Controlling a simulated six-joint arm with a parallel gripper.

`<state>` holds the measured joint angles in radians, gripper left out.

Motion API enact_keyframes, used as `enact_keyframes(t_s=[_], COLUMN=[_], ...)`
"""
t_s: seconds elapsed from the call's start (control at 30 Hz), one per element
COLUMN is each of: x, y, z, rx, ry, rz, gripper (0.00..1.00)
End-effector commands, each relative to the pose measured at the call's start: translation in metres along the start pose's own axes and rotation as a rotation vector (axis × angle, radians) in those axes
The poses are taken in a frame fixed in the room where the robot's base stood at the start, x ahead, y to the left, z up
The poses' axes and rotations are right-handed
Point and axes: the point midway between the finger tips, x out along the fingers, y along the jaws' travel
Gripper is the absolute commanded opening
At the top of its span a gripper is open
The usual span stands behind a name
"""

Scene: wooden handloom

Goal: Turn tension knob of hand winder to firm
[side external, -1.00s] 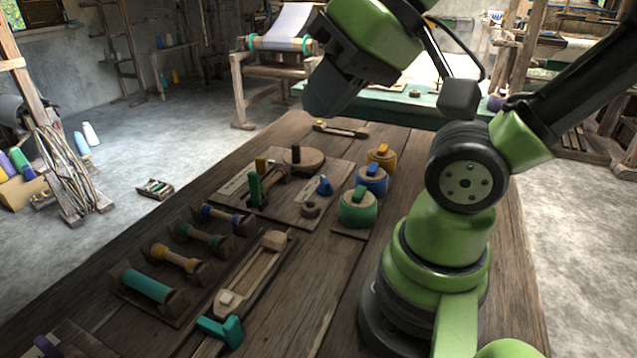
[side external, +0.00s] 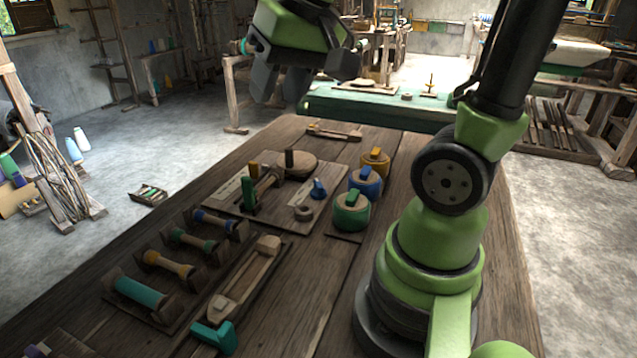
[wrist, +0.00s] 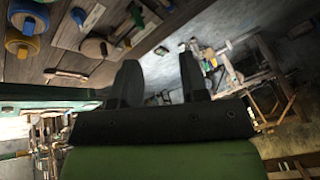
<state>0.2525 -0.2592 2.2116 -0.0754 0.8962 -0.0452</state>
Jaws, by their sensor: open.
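The hand winder stands on a flat wooden board (side external: 238,206) in the middle of the table. In the wrist view the disc (wrist: 94,47) and blue knob (wrist: 78,16) show at the upper left. My gripper (side external: 280,88) is open and empty, high above and beyond the winder, its fingers (wrist: 158,68) apart.
Yellow (side external: 375,162), blue (side external: 365,182) and green (side external: 352,211) round pots stand right of the board. Several bobbins (side external: 168,262) in a rack and a wooden shuttle (side external: 243,278) lie nearer. A green-topped table (side external: 390,108) is behind.

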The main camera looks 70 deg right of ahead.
Motion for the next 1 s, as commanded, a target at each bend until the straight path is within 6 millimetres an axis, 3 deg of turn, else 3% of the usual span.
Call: enact_keyframes(t_s=[0.1,0.3,0.5,0.6,0.73,1.0], x=[0.031,0.089,0.144,0.162,0.174,0.205], y=[0.028,0.095,0.166,0.19,0.205,0.214], z=[-0.035,-0.071,-0.076,-0.071,-0.067,-0.053], rx=[0.074,0.186,0.284,0.312,0.331,0.333], ry=[-0.063,-0.173,-0.276,-0.31,-0.332,-0.339], rz=[0.086,0.198,0.265,0.281,0.289,0.29], gripper=[0.4,0.4,0.4,0.4,0.4,0.4])
